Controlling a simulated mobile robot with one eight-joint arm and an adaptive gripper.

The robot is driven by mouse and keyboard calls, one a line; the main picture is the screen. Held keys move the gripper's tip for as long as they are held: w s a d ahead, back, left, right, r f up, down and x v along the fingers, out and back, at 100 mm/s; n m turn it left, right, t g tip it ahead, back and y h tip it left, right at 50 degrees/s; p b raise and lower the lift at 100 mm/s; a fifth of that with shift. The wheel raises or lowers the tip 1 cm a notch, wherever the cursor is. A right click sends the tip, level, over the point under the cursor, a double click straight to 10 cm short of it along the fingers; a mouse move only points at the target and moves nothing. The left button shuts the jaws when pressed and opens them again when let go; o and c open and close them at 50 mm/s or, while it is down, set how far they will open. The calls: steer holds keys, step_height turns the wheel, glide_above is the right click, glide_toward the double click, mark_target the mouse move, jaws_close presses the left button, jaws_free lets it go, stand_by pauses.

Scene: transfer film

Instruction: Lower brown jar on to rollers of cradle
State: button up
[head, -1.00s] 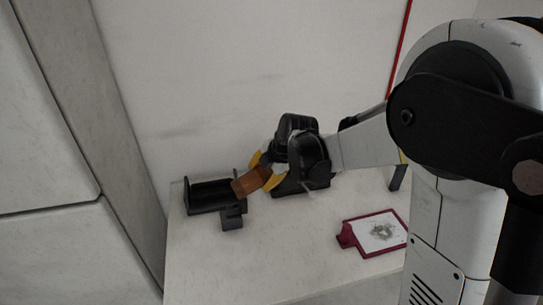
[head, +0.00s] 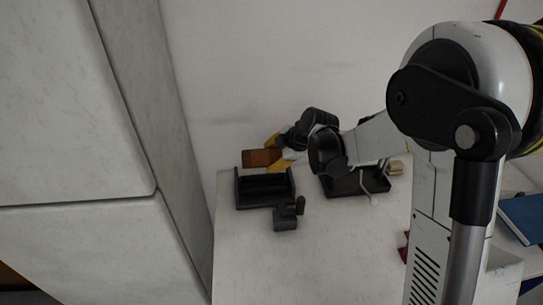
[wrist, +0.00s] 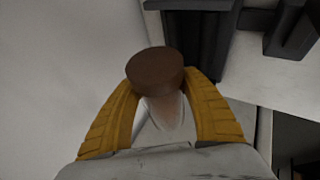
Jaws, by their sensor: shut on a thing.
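The brown jar (head: 262,157) is held on its side in the head view, at the back edge of the black cradle (head: 238,190). My gripper (head: 276,152) has its yellow fingers closed around the jar's right end. In the wrist view the jar's round brown end (wrist: 155,68) sits between the two yellow fingers (wrist: 158,105). There the cradle (wrist: 195,45) lies up and to the right of the jar. The jar appears apart from the cradle; its exact height is unclear. The rollers are dark and hard to make out.
A small dark block with a knob (head: 286,218) stands at the cradle's front right. A black tray (head: 345,187) lies right of the cradle, partly under my arm. A wall rises close behind. A blue book (head: 524,216) is at far right. The front tabletop (head: 300,265) is clear.

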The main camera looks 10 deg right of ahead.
steer(key=b, duration=0.5)
glide_toward(267, 179)
steer(key=x, duration=0.5)
steer(key=shift+w+a+r, duration=0.15)
steer(key=shift+w+a, duration=0.15)
steer(key=shift+w, duration=0.05)
steer(key=shift+s+f+b, duration=0.15)
steer(key=shift+f+b, duration=0.25)
steer(key=shift+f, duration=0.3)
steer(key=shift+c, duration=0.2)
steer(key=o, duration=1.6)
steer(key=shift+o, duration=0.2)
steer(key=shift+d+r, duration=0.1)
